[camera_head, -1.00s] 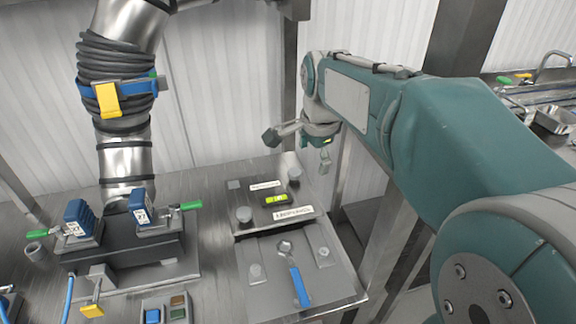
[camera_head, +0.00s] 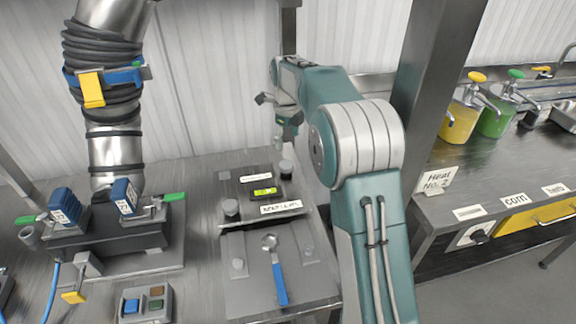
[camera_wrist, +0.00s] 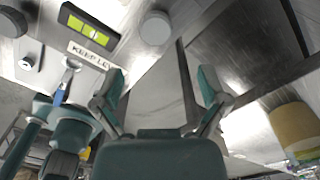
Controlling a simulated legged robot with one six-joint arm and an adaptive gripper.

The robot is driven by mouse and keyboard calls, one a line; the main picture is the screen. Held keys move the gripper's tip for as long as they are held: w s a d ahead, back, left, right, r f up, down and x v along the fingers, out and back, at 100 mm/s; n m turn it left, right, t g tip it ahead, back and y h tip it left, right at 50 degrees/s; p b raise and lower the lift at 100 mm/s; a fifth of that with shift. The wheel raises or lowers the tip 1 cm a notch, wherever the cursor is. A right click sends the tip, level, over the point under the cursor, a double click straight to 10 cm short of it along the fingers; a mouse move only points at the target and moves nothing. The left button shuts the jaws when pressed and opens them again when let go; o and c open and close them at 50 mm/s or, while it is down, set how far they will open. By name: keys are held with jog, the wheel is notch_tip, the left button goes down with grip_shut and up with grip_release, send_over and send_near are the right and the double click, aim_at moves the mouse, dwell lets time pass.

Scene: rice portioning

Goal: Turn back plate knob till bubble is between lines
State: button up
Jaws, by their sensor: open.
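The back plate (camera_head: 241,189) carries a green spirit level (camera_head: 265,191), a front-left knob (camera_head: 231,208) and a back-right knob (camera_head: 286,168). In the wrist view the level (camera_wrist: 92,32) shows a yellow-green vial with dark lines; I cannot tell exactly where the bubble sits. A grey knob (camera_wrist: 155,28) stands beside it, above my fingers in the picture, and apart from them. My gripper (camera_head: 271,120) is above and behind the back-right knob. In the wrist view my gripper (camera_wrist: 160,88) is open, with nothing between its fingers.
A front plate (camera_head: 243,292) holds a blue-handled spoon (camera_head: 278,276). A machine with blue and green handles (camera_head: 122,196) stands left. A steel post (camera_head: 425,95) rises right of my arm. Sauce pumps (camera_head: 494,118) stand on the right counter (camera_head: 477,180).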

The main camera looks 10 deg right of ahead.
aim_at(286, 164)
jog(key=f, duration=0.2)
jog(key=a+f, duration=0.1)
jog(key=f, duration=0.1)
jog(key=shift+s+a+f, duration=0.1)
jog(key=shift+f, duration=0.3)
jog(key=f, duration=0.2)
jog(key=d+f, duration=0.1)
jog(key=f, duration=0.2)
jog(key=shift+f, duration=0.1)
jog(key=shift+a, duration=0.15)
jog(key=shift+a, duration=0.1)
jog(key=c, duration=1.1)
